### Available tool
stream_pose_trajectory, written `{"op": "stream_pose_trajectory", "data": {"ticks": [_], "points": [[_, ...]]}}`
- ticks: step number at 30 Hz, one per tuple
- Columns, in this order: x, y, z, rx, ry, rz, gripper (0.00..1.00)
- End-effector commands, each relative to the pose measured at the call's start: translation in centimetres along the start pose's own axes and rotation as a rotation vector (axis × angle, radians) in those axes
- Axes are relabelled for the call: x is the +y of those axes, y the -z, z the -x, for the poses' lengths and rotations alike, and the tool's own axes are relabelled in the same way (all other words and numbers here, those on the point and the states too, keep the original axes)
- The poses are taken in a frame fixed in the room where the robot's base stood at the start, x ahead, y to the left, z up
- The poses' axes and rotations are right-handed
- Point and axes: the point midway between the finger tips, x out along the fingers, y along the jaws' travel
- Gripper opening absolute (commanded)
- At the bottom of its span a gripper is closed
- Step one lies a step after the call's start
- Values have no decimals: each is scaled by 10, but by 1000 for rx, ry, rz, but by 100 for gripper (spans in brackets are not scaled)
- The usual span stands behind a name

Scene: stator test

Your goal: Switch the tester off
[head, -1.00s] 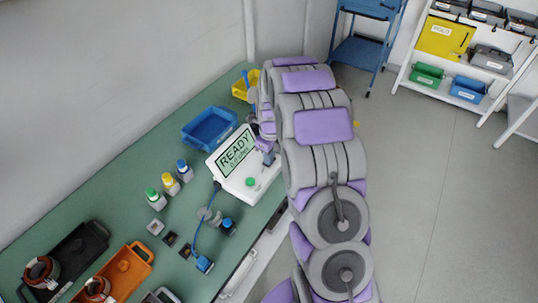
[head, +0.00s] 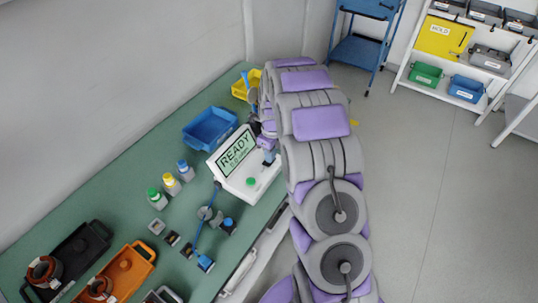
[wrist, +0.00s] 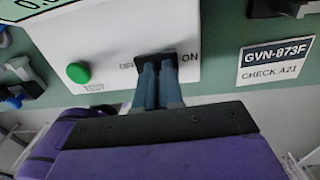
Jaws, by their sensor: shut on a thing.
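The tester (head: 243,165) is a white box on the green bench, with a screen reading READY and a green button (head: 251,181). In the wrist view the tester's front (wrist: 110,40) shows the green TEST button (wrist: 78,72) at left and a dark switch (wrist: 155,58) between the OFF and ON labels. My gripper (wrist: 158,75) is shut on the switch, its two fingers close together over it. The fingers cover part of the switch and of the OFF label, so I cannot tell its exact position. In the head view my arm hides most of the gripper.
A blue bin (head: 210,129) and a yellow bin (head: 246,86) stand behind the tester. Several small bottles (head: 171,184) stand left of it. Black (head: 75,254) and orange (head: 128,267) trays lie at the near left. A label plate reading GVN-873F (wrist: 276,60) is right of the tester.

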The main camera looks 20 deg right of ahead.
Motion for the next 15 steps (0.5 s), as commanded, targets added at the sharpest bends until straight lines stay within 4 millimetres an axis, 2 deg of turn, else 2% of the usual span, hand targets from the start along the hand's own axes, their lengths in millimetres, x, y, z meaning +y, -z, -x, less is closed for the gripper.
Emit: {"op": "stream_pose_trajectory", "data": {"ticks": [5, 8, 15], "points": [[0, 1, 6, 3, 1, 0, 0], [0, 1, 21, 1, 3, 0, 0], [2, 1, 74, 0, 4, 0, 0]]}}
